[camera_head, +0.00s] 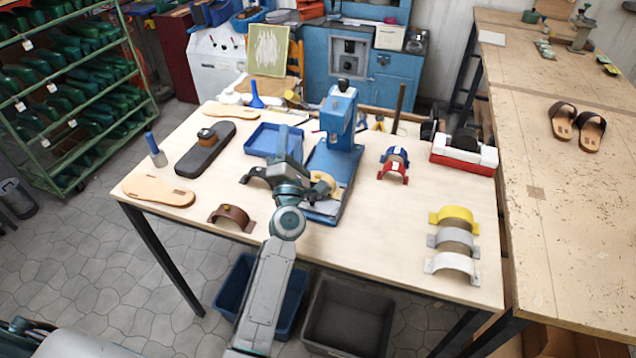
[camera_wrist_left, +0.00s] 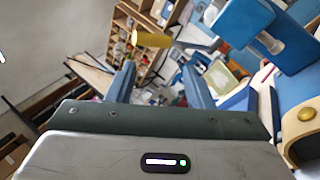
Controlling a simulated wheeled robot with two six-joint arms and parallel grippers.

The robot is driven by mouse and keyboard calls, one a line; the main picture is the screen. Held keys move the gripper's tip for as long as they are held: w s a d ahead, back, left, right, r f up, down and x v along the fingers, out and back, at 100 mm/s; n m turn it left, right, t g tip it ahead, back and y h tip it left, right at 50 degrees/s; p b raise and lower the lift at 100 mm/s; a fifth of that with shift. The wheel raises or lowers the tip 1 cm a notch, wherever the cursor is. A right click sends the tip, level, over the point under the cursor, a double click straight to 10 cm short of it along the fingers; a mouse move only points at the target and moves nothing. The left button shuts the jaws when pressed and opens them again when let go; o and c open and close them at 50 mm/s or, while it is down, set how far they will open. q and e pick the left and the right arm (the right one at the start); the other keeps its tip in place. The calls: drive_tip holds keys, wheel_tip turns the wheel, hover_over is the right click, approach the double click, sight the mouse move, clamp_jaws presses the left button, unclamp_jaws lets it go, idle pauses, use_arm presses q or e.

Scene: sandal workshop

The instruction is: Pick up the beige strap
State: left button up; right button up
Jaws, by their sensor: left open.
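The beige strap (camera_head: 322,182) is a small curved piece at the blue press (camera_head: 341,112), partly hidden behind my left gripper. It shows larger at the right edge of the left wrist view (camera_wrist_left: 303,133), with a round gold stud, cut off by the frame. My left gripper (camera_head: 287,152) is over the table just left of the press, pointing away toward the back. Its two fingers stand apart with nothing between them in the left wrist view (camera_wrist_left: 160,78). The strap is to the right of the fingers, apart from them. My right gripper is not in view.
A blue tray (camera_head: 262,140) lies behind my gripper. A brown strap (camera_head: 231,214), a dark strap (camera_head: 252,174) and a tan sole (camera_head: 158,191) are on the left. Red and blue straps (camera_head: 394,168) and yellow and white straps (camera_head: 453,240) lie right of the press.

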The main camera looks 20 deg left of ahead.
use_arm(q)
drive_tip(key=w+a+r+n+g+y, duration=0.1)
drive_tip(key=w+a+n+g+y, duration=0.3)
drive_tip(key=n+y, duration=0.5)
drive_tip(key=n+g+h, duration=0.9)
drive_tip(key=n+g, duration=0.9)
approach(321, 176)
drive_tip(key=b+x, duration=0.4)
drive_tip(key=x, duration=0.1)
drive_tip(key=shift+s+a, duration=0.15)
drive_tip(key=shift+s, duration=0.1)
drive_tip(key=shift+w+a+f+b, duration=0.1)
drive_tip(key=shift+a+f+b, duration=0.2)
drive_tip(key=shift+f+b, duration=0.05)
drive_tip(key=b+x, duration=0.4)
drive_tip(key=shift+w+d+f, duration=0.1)
drive_tip(key=shift+w+f, duration=0.05)
drive_tip(key=shift+f, duration=0.1)
drive_tip(key=shift+w+a+f, duration=0.1)
drive_tip(key=shift+a+f, duration=0.2)
drive_tip(key=shift+a, duration=0.05)
drive_tip(key=shift+r, duration=0.1)
